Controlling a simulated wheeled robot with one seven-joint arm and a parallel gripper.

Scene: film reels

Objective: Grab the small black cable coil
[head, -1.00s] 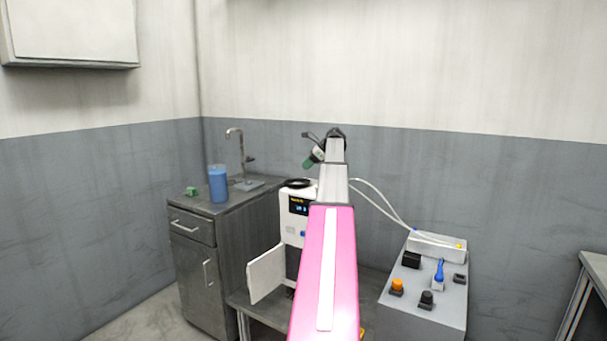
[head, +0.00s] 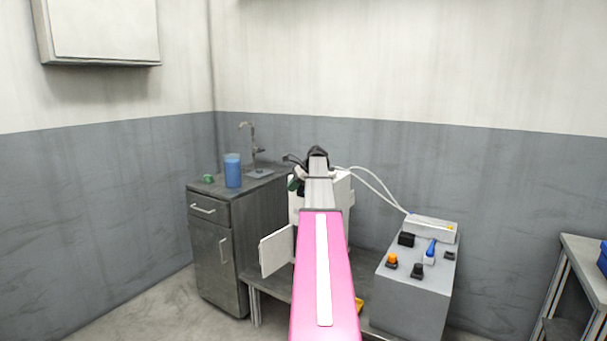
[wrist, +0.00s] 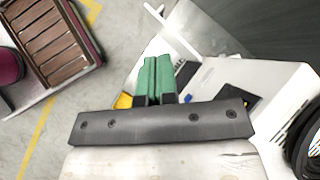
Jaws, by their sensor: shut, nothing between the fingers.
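The small black cable coil (wrist: 304,142) shows at the right edge of the wrist view, partly cut off, on top of the white machine (wrist: 285,90). In the head view my gripper (head: 293,184) is a small green shape beside the white machine (head: 342,195).
A grey cabinet (head: 218,255) with a sink tap (head: 250,145), a blue cup (head: 232,171) and a small green object (head: 209,178) stands left. A grey control box (head: 415,300) with coloured knobs stands right. A white door panel (head: 276,251) sticks out in front of the machine.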

